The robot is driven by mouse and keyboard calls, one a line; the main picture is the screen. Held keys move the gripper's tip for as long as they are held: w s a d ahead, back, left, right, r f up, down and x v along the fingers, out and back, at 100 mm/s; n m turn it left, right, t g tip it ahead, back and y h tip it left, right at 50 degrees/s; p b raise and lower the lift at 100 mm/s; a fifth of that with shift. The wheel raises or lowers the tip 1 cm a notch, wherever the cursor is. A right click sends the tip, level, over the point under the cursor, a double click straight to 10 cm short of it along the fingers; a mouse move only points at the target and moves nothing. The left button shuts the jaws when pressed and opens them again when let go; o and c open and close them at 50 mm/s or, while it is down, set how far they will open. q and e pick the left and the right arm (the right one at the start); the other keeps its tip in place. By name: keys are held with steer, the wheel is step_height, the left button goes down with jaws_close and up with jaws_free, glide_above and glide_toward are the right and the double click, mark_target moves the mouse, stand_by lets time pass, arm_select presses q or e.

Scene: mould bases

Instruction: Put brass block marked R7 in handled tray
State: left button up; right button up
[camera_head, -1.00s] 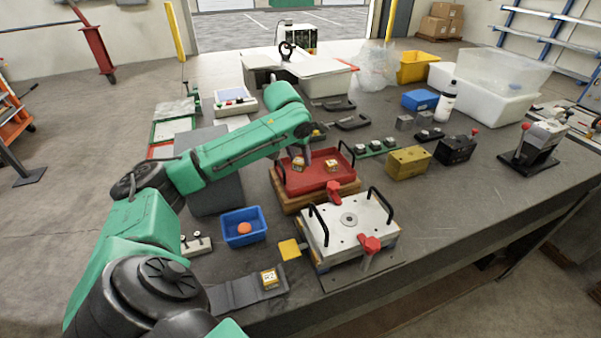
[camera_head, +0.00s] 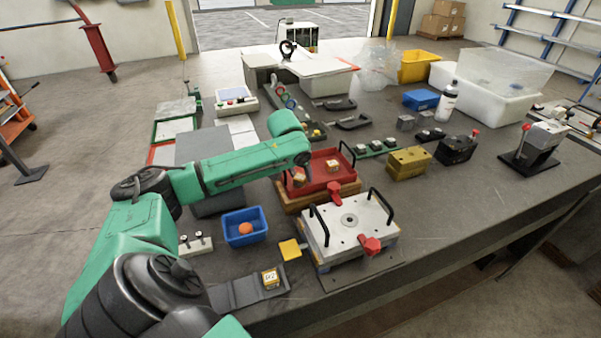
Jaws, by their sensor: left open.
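The handled tray (camera_head: 318,188) is red with black handles and sits on a wooden base at mid-table. One small brass block (camera_head: 299,179) is in its left part, just below my left gripper (camera_head: 302,164). A second brass block (camera_head: 333,166) lies further right in the tray. The markings are too small to read. My left gripper is open over the tray's left side, its fingers small and partly hidden by the arm. My right gripper is out of view.
A blue bin (camera_head: 243,228) with an orange item is to the left. A larger brass block (camera_head: 409,161) and a green strip (camera_head: 376,149) lie to the right.

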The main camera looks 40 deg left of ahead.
arm_select(q)
steer(key=b+v, duration=0.1)
steer(key=v, duration=1)
steer(key=shift+s+r+b, duration=0.2)
steer(key=shift+r+b, duration=0.15)
step_height(320, 180, up, 9)
steer(key=p, duration=0.9)
